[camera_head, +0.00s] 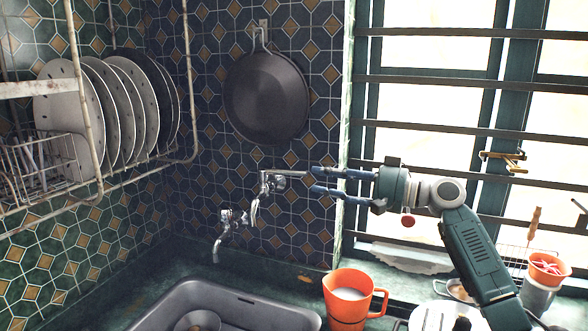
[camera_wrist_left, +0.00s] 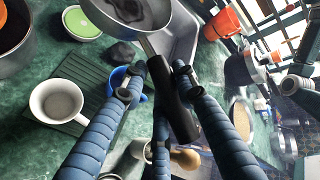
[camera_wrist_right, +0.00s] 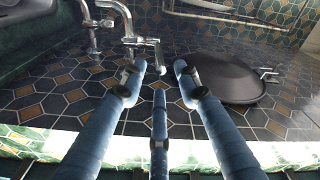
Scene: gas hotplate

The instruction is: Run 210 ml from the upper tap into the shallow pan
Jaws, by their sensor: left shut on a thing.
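The upper tap (camera_head: 268,188) is on the blue tiled wall, its spout pointing down and its lever reaching right; it also shows in the right wrist view (camera_wrist_right: 130,40). My right gripper (camera_head: 315,181) is open and empty beside the lever's end, with its fingers level. The shallow pan (camera_wrist_left: 148,14) is a grey round pan with a black handle (camera_wrist_left: 175,100). My left gripper (camera_wrist_left: 158,76) is shut on that handle; it is out of the head view. A round pan (camera_head: 198,321) shows low in the sink, cut by the frame edge. No water stream is visible from the taps.
A lower tap (camera_head: 230,232) stands left of the upper one. The grey sink (camera_head: 262,312) lies below. An orange jug (camera_head: 347,308) stands right of the sink. A dark pan (camera_head: 267,98) hangs on the wall. A dish rack (camera_head: 100,190) is at left, window bars (camera_head: 450,85) at right.

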